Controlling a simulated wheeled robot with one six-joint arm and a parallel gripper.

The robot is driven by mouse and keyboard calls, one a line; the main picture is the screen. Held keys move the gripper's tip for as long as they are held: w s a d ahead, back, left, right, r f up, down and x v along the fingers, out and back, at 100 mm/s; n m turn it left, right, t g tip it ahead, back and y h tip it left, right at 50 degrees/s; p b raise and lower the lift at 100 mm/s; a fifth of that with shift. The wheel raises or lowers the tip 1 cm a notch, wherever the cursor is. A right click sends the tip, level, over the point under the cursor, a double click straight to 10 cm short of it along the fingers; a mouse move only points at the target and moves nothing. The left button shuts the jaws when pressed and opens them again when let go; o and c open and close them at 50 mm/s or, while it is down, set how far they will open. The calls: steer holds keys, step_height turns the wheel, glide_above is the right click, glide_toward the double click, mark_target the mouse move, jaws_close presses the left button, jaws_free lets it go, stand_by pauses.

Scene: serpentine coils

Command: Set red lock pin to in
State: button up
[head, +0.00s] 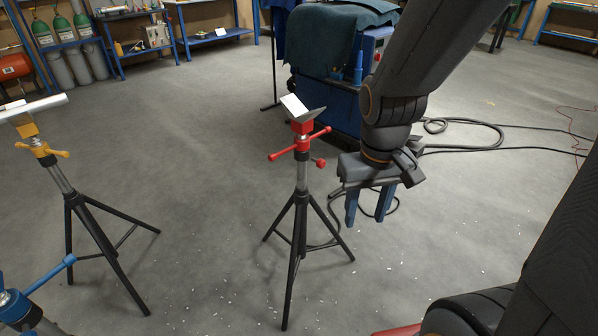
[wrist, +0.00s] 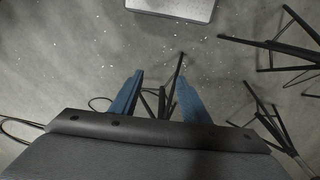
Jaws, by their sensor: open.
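The red lock pin (head: 319,162) is a small red knob on the right side of the red collar, on a black tripod stand (head: 301,226) in the middle of the head view. A red T-handle (head: 299,145) crosses just above it, under a V-shaped head (head: 303,113). How far in the pin sits is too small to tell. My gripper (head: 368,215) is open and empty, fingers pointing down, to the right of the red stand and apart from it. In the wrist view my blue fingers (wrist: 160,95) are spread, with black tripod legs beyond them. The pin is not distinguishable there.
A yellow-handled stand (head: 41,149) holding a pipe is at left, and a blue-handled stand (head: 30,300) at the lower left corner. A blue machine (head: 335,95) with a cloth cover stands behind. Black cables (head: 480,128) lie on the floor at right. Floor between stands is clear.

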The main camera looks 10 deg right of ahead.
steer(key=w+d+f+n+t+b, duration=0.1)
steer(key=w+d+f+t, duration=0.15)
steer(key=w, duration=0.45)
steer(key=w+d+f+n+t+b, duration=0.1)
steer(key=w+d+f+t, duration=0.15)
steer(key=w, duration=0.35)
steer(key=n+t+y+b, duration=0.5)
steer(key=n+t+y, duration=0.35)
steer(key=y, duration=0.25)
glide_toward(323, 166)
steer(key=w, duration=0.1)
steer(key=shift+m+t, duration=0.25)
steer(key=x, duration=0.8)
steer(key=shift+s+a+f, duration=0.1)
steer(key=shift+a+f, duration=0.05)
steer(key=shift+a, duration=0.1)
jaws_close()
